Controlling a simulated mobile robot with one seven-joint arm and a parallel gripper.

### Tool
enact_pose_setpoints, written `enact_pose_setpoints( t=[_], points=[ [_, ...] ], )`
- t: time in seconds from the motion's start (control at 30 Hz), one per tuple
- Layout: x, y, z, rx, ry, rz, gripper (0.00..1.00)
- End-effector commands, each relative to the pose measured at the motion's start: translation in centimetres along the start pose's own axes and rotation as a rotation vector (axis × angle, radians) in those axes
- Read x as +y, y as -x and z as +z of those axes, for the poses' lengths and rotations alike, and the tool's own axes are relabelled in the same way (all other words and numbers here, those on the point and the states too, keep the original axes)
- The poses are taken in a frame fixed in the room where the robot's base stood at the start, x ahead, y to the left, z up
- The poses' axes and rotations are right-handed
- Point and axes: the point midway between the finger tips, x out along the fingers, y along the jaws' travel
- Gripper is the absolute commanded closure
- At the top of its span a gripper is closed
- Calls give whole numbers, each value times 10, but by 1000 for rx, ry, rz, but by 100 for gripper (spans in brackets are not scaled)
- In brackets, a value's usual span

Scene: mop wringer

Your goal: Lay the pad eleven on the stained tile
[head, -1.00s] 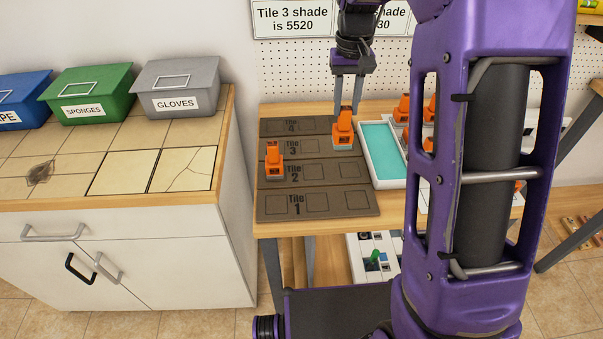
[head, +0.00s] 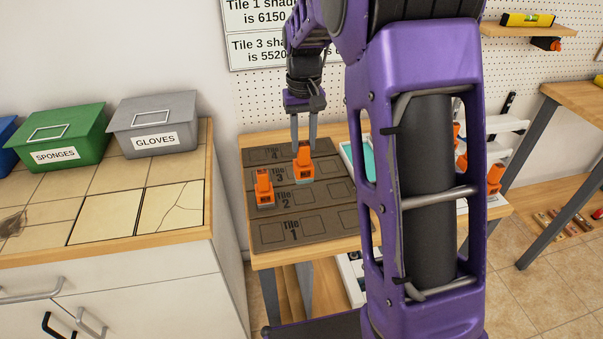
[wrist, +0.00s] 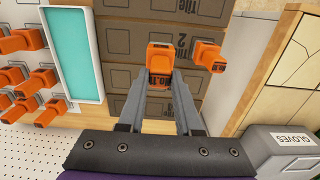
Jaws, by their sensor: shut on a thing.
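My gripper (head: 303,138) points down over the dark tile mat (head: 310,230). Its fingers are shut on the orange handle of a pad (head: 303,162) in the row marked Tile 3. In the wrist view this pad (wrist: 160,62) sits between the fingertips; its number is not legible. I cannot tell whether its base is clear of the mat. A second orange-handled pad (head: 264,188) stands on the mat to its left, near the Tile 2 row. The stained tile (head: 12,224), with a brown blotch, is at the left edge of the head view, on the counter.
A cracked tile (head: 172,212) lies on the counter's right. Green (head: 62,140) and grey (head: 155,125) bins stand behind. A tray with a teal inside (wrist: 72,45) and several orange-handled pads (wrist: 22,75) are beside the mat. My arm hides part of the bench.

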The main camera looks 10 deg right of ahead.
Motion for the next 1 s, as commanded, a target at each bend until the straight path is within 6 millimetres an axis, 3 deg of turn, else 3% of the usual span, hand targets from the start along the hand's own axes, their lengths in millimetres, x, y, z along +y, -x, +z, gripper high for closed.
enact_pose_setpoints(
  t=[0.4, 0.87, 0.9, 1.0],
  points=[
    [0, -56, 0, -1, 0, 0, 100],
    [0, -65, 0, 1, 0, 0, 100],
    [0, -65, 0, 1, 0, 0, 63],
    [0, -65, 0, 1, 0, 0, 45]
  ],
)
